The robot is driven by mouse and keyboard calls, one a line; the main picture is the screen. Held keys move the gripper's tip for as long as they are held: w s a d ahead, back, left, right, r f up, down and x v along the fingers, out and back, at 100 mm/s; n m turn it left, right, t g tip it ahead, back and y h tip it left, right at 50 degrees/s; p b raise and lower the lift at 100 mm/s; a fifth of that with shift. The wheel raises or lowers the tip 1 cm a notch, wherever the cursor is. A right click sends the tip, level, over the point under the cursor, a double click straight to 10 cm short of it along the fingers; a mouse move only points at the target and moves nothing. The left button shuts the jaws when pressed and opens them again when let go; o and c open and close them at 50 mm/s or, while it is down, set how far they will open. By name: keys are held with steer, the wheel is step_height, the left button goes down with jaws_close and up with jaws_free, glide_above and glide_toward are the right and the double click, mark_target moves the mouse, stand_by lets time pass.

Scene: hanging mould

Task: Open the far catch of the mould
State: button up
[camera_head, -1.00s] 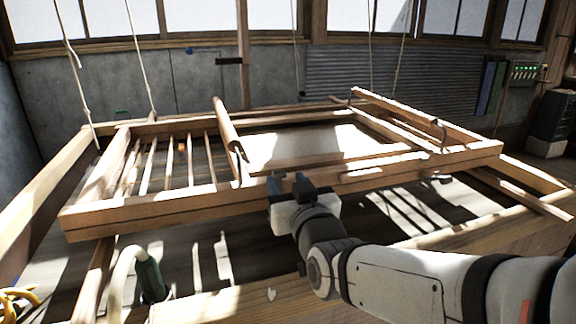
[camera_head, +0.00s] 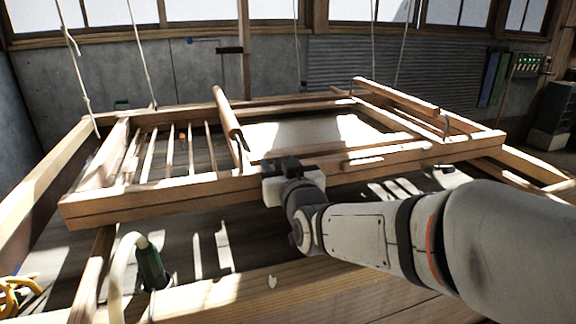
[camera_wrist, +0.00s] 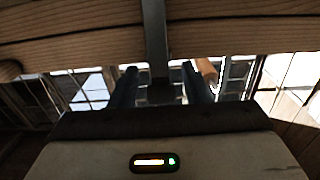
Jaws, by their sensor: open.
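The mould is a wooden frame (camera_head: 200,194) hung on ropes, with slats at its left and a pale sheet in the middle. A metal hook (camera_head: 444,125) stands at the near end of its right bar. Another thin metal piece (camera_head: 244,158) is at the near end of its middle bar. I cannot tell which one is the far catch. My gripper (camera_head: 288,163) is at the near rail, right of the middle bar. In the wrist view its two fingers (camera_wrist: 161,87) are apart. A dark metal strip (camera_wrist: 155,35) crosses the wood and reaches down between them; whether they touch is unclear.
Ropes (camera_head: 78,70) rise from the frame's left side. A pale hose with a green fitting (camera_head: 150,268) is in front at the left. A wooden bench edge (camera_head: 230,293) runs below. A corrugated panel (camera_head: 390,70) is on the back wall.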

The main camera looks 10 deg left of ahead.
steer(key=shift+c, duration=0.5)
jaws_close()
stand_by(1.0)
steer(key=shift+o, duration=0.5)
jaws_free()
steer(key=v, duration=0.8)
steer(key=shift+p, duration=0.35)
steer(key=shift+a, duration=0.1)
